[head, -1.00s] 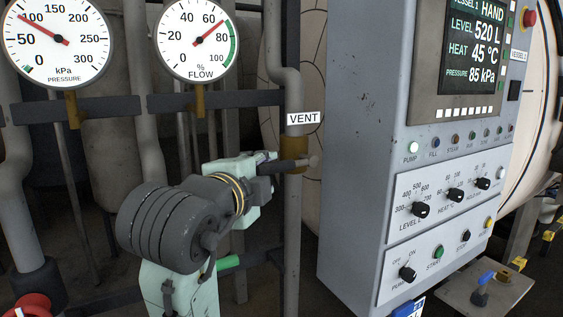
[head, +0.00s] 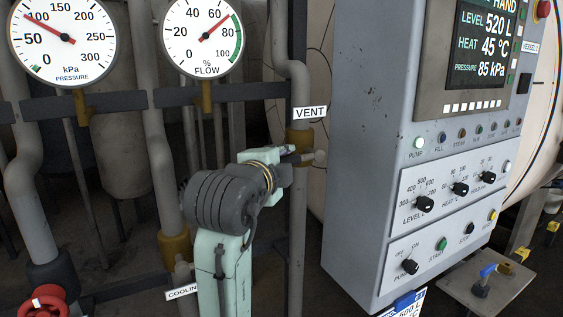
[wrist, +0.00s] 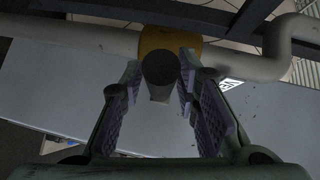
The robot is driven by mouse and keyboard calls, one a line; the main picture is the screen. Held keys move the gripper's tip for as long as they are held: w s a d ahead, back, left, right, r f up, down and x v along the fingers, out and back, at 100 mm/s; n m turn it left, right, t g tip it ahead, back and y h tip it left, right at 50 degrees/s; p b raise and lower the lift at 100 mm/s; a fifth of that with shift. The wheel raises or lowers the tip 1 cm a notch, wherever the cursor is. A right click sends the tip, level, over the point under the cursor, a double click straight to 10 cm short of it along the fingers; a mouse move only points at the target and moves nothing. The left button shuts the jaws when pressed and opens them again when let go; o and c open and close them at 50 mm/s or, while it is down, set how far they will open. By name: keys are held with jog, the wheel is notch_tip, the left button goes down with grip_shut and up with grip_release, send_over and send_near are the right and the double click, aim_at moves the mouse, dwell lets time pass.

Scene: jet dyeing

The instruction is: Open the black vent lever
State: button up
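The black vent lever (wrist: 160,70) shows end-on in the wrist view as a dark round end in front of the yellow valve body (wrist: 158,40). In the head view the yellow-brown valve (head: 299,139) sits on a vertical pipe below the VENT label (head: 310,112). The lever is mostly hidden there behind my gripper (head: 292,156). In the wrist view the two padded fingers of my gripper (wrist: 160,84) stand apart, one on each side of the lever's end. Narrow gaps seem to show, and I cannot tell whether either finger touches it.
A grey control cabinet (head: 355,150) stands close to the right of the valve. Pressure (head: 62,40) and flow (head: 202,40) gauges hang upper left on a dark rail. A red handwheel (head: 42,300) is at the lower left. A pipe (head: 165,130) runs behind my arm.

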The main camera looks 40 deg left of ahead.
grip_shut()
jog(key=shift+f, duration=0.15)
dwell(0.4)
jog(key=f+t+b, duration=0.1)
jog(key=b, duration=0.2)
jog(key=shift+f+n, duration=0.4)
jog(key=w+d+f+n+y+b, duration=0.1)
jog(key=w+f+n+y+b, duration=0.2)
jog(key=n+y+b, duration=0.5)
jog(key=w+d+f+n+g+y+b, duration=0.1)
jog(key=w+d+f+n+y+b, duration=0.1)
jog(key=w+n+y+b, duration=0.3)
jog(key=shift+d+f+n+y+b, duration=0.2)
jog(key=shift+f+n+y+b, duration=1.05)
jog(key=shift+n+b, duration=3.05)
jog(key=shift+w+r+n+y+p, duration=0.1)
jog(key=shift+r+n+y+p, duration=0.35)
jog(key=shift+n+p, duration=0.15)
